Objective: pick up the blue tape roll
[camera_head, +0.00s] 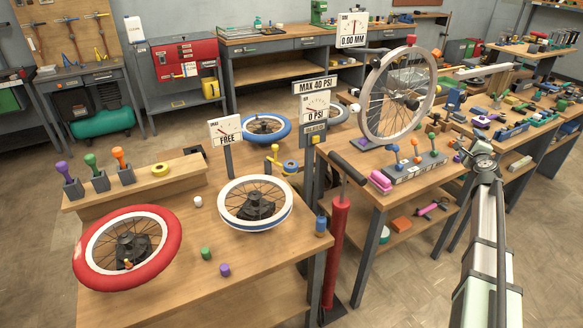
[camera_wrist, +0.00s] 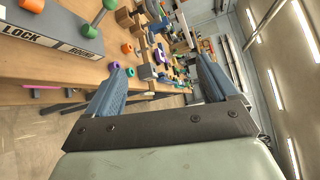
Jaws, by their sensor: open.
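A small blue ring with a yellowish centre, which looks like the blue tape roll (camera_head: 291,167), sits beside a yellow fixture (camera_head: 274,158) at the back of the near bench in the head view. It is too small to tell how it is supported. I cannot make it out in the wrist view. My arm reaches up from the lower right in the head view, to the right of the roll and well away from it. In the wrist view my gripper (camera_wrist: 158,67) is open, with nothing between its fingers.
A right-hand bench bears an upright wheel (camera_head: 396,95) and a lever block (camera_head: 414,166).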

